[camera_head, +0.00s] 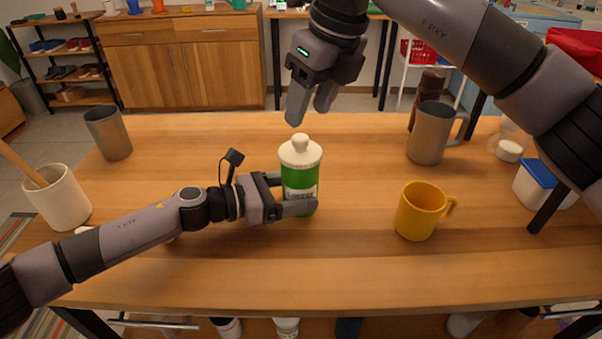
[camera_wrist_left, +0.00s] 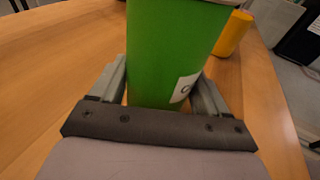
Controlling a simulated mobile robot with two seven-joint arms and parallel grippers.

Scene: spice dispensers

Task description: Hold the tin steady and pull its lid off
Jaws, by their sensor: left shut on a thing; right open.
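The green tin (camera_head: 299,180) stands upright on the wooden table, with a white label on its front. Its cream lid (camera_head: 300,151) with a round knob sits on top. My left gripper (camera_head: 297,195) is shut on the tin's body from the left. In the left wrist view the tin (camera_wrist_left: 170,50) stands between the two fingers (camera_wrist_left: 160,88); its lid is mostly out of that view. My right gripper (camera_head: 309,108) is open and empty, above and slightly behind the lid, fingers pointing down and apart from the knob.
A yellow mug (camera_head: 421,211) stands right of the tin; it also shows in the left wrist view (camera_wrist_left: 232,34). A grey mug (camera_head: 430,134) is at the back right, a grey cup (camera_head: 108,133) at the back left. A white crock (camera_head: 60,199) stands far left. The table front (camera_head: 320,260) is clear.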

